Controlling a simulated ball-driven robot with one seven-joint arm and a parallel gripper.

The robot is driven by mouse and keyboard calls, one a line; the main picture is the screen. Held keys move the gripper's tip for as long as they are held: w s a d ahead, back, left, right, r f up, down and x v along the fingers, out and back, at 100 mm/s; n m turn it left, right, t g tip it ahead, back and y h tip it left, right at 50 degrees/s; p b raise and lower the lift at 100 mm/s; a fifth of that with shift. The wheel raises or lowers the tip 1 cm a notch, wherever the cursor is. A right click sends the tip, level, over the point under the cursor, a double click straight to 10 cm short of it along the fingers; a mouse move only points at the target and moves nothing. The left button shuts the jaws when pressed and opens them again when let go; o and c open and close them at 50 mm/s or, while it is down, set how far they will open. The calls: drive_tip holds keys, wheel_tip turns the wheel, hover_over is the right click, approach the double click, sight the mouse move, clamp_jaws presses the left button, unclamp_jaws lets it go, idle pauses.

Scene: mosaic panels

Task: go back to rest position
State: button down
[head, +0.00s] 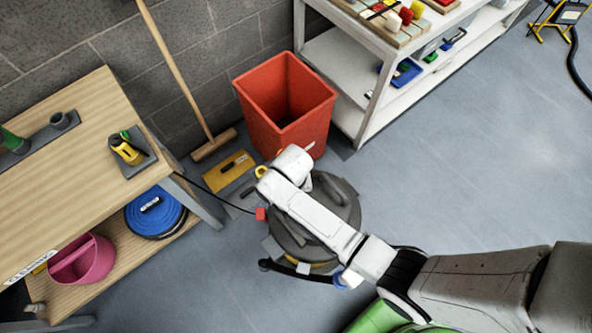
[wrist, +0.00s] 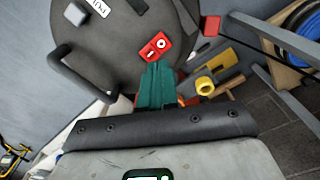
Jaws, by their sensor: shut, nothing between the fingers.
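My gripper (wrist: 157,68) shows in the wrist view with its teal fingers together and nothing between them. The fingertips overlap the lower edge of a red switch plate (wrist: 153,47) on a round dark grey machine lid (wrist: 115,50). I cannot tell whether they touch it. In the head view my white arm reaches from the lower right across the same round machine (head: 345,205), which stands on the floor. The fingers are hidden there behind the arm.
An orange-red bin (head: 285,105) stands behind the machine, beside a white shelf (head: 340,70). A broom (head: 180,75) leans on the wall. A wooden workbench (head: 85,140) is at left, with a pink bucket (head: 85,260) below. The floor at right (head: 480,150) is clear.

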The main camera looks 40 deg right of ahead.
idle(0.4)
drive_tip(key=s+d+r+n+b, duration=0.1)
drive_tip(key=s+d+r+n, duration=0.1)
drive_tip(key=s+d+r, duration=0.2)
drive_tip(key=s+d+r+n+t, duration=0.1)
drive_tip(key=s+d+r+n, duration=0.2)
drive_tip(key=s+r, duration=0.8)
drive_tip(key=shift+s+d+r+b, duration=0.25)
drive_tip(key=shift+s+d+b, duration=0.15)
drive_tip(key=shift+s, duration=0.35)
